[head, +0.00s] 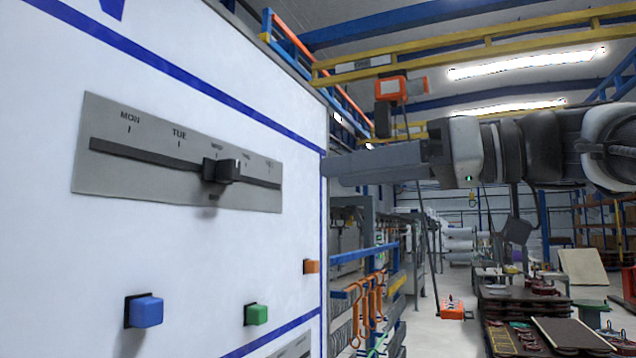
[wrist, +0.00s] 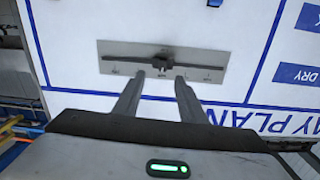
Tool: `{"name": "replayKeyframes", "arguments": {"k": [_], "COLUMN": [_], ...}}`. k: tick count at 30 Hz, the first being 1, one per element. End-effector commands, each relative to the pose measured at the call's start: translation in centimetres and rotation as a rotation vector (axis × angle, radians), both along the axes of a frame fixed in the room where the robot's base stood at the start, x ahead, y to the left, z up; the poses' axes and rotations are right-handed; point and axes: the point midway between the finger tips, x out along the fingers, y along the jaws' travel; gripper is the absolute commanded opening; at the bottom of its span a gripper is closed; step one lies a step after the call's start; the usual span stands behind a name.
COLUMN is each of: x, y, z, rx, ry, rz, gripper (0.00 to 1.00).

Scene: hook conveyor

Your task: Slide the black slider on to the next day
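The black slider (head: 218,170) sits on a dark horizontal track in a grey day panel (head: 110,175) on a white wall board. It stands below the WED label, near the middle of the row; MON and TUE lie to its left, and the labels to its right are hard to read. My gripper (head: 328,170) is to the right of the panel in the head view, apart from the slider. In the wrist view the slider (wrist: 162,61) appears just beyond the gap between my fingertips (wrist: 158,76), which are spread and empty. The grey panel (wrist: 205,55) lies behind them.
Below the panel, a blue button (head: 147,310), a green button (head: 257,314) and an orange button (head: 312,266) stick out from the board. Another grey panel (head: 295,348) shows at the bottom edge. Right of the board is open hall with racks and hanging orange hooks (head: 368,305).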

Motion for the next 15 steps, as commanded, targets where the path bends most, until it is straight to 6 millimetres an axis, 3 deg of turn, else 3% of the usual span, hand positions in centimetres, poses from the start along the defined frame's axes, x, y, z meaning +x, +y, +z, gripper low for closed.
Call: {"name": "replayKeyframes", "arguments": {"k": [3,7,15], "x": [-0.1,0.4,2.6], "y": [0.4,1.9,7.3], "z": [1.7,2.0,2.0], "rx": [0.012,0.015,0.015], "ry": [-0.071,-0.076,-0.073], "rz": [0.027,0.031,0.031], "gripper": [0.38,0.38,0.38]}}
